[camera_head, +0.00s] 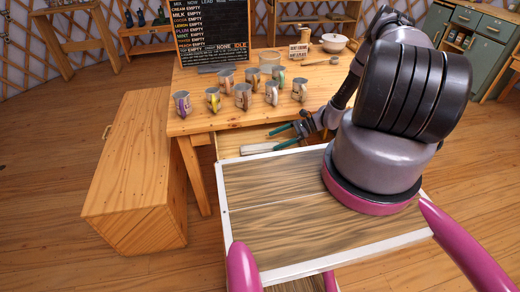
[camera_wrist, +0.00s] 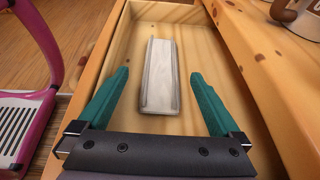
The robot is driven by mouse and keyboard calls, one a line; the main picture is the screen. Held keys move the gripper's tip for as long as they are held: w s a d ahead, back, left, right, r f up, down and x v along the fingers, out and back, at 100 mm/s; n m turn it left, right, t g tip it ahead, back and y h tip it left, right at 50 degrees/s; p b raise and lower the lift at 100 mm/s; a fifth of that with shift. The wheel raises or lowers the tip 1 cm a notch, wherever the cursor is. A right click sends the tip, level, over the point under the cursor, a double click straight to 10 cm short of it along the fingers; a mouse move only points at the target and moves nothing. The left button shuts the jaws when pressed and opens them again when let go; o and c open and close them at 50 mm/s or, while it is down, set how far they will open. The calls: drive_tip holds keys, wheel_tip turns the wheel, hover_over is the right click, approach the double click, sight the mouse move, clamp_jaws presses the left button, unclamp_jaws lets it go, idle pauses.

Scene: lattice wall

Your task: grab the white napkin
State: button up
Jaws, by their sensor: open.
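The white napkin (camera_wrist: 160,75) lies folded and flat in an open wooden drawer (camera_wrist: 122,42). In the head view the napkin (camera_head: 258,148) shows as a pale strip in the drawer below the table front. My gripper (camera_wrist: 158,85) is open, with one teal finger on each side of the napkin's near part in the wrist view. Nothing is between the fingers except the napkin lying beneath; I cannot tell the exact height above it. In the head view the gripper (camera_head: 284,137) is over the drawer, right of the napkin, partly hidden by my arm.
The drawer walls stand close around my fingers. The wooden table (camera_head: 200,83) above holds several metal mugs (camera_head: 243,96), a menu board (camera_head: 210,35) and a white pot (camera_head: 334,42). A wooden bench (camera_head: 135,165) stands left of the table.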

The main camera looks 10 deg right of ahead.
sight(260, 147)
drive_tip(key=x, duration=0.7)
drive_tip(key=shift+w+f, duration=0.1)
drive_tip(key=shift+f, duration=0.05)
drive_tip(key=shift+d, duration=0.1)
drive_tip(key=c, duration=1.3)
